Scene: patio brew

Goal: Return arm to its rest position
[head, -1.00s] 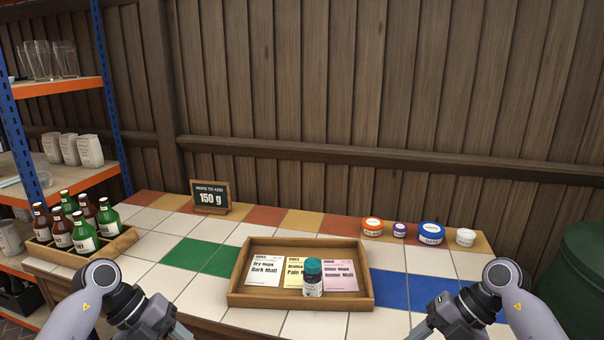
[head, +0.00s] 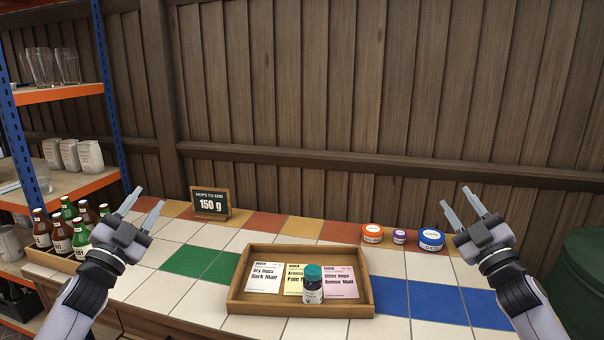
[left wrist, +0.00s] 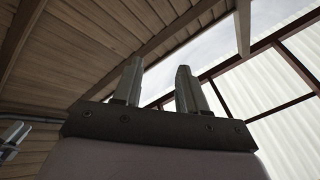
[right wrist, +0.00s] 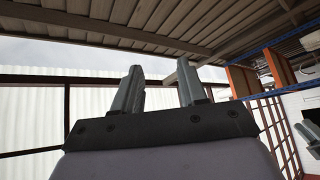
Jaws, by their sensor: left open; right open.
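My left gripper (head: 145,208) is raised at the left side of the head view, fingers pointing up, open and empty. My right gripper (head: 464,202) is raised at the right side in the same way, open and empty. In the left wrist view the two fingers (left wrist: 158,88) stand apart with only roof and sky behind them. In the right wrist view the fingers (right wrist: 160,88) also stand apart with nothing between them. Both grippers are above the tiled table (head: 195,300) and touch nothing that I can see.
A wooden tray (head: 240,308) holds several recipe cards and a teal-capped bottle (head: 313,285). A crate of bottles (head: 62,264) is near the left arm. Small tubs, including a blue one (head: 431,240), stand by the right gripper. A sign (head: 211,203) stands behind.

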